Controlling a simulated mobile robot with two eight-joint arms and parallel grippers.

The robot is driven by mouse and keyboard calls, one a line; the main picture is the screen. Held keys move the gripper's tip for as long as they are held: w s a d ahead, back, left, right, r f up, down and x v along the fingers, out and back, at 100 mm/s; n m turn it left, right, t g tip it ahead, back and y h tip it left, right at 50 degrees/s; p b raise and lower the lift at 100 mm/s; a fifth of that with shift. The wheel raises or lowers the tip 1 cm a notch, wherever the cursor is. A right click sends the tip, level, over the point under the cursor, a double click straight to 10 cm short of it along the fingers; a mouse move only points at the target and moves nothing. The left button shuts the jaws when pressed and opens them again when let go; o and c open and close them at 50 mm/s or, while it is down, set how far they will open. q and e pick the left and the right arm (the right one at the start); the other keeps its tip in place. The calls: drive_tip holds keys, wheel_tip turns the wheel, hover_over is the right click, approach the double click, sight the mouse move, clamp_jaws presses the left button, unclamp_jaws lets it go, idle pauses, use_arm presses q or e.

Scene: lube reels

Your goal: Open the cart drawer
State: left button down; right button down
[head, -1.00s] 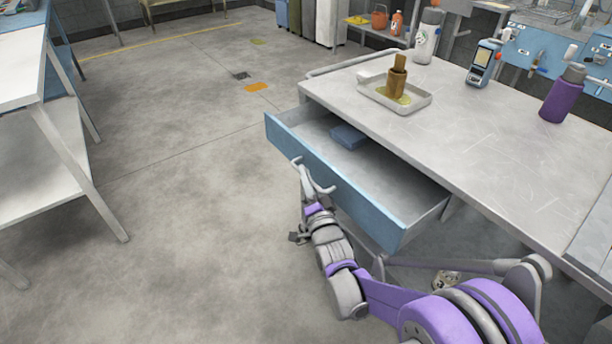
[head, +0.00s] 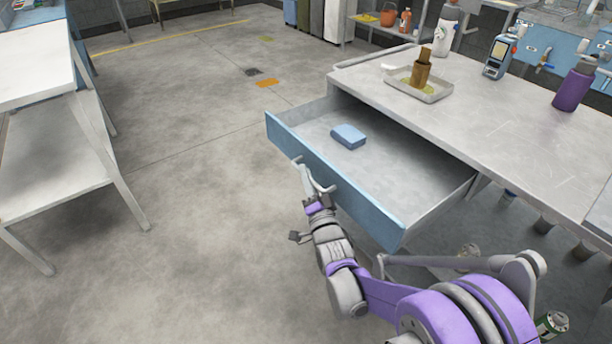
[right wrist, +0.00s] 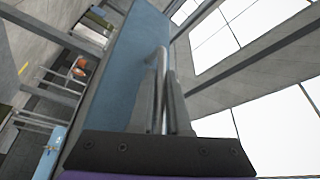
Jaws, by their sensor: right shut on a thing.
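The cart drawer (head: 335,190) has a blue front and stands well open from the cart (head: 480,125), with its grey inside showing. A blue box-like item (head: 348,137) lies in the drawer. My right gripper (head: 308,190) is at the drawer front, shut on the drawer handle (head: 322,187). In the right wrist view, the handle (right wrist: 161,75) is a grey bar that runs between the fingers (right wrist: 165,115), beside the blue drawer front (right wrist: 132,65). My left gripper is not in view.
On the cart top are a tray (head: 432,97) with a brown object, a handheld device (head: 499,52), a purple bottle (head: 574,88) and a white bottle (head: 443,32). A shelved table (head: 60,180) stands at left. The floor (head: 200,190) between is clear.

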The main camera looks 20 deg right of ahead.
drive_tip(key=shift+d, duration=0.1)
drive_tip(key=c, duration=0.9)
unclamp_jaws()
drive_tip(key=v, duration=1)
drive_tip(key=shift+s+f, duration=0.1)
drive_tip(key=shift+s, duration=0.3)
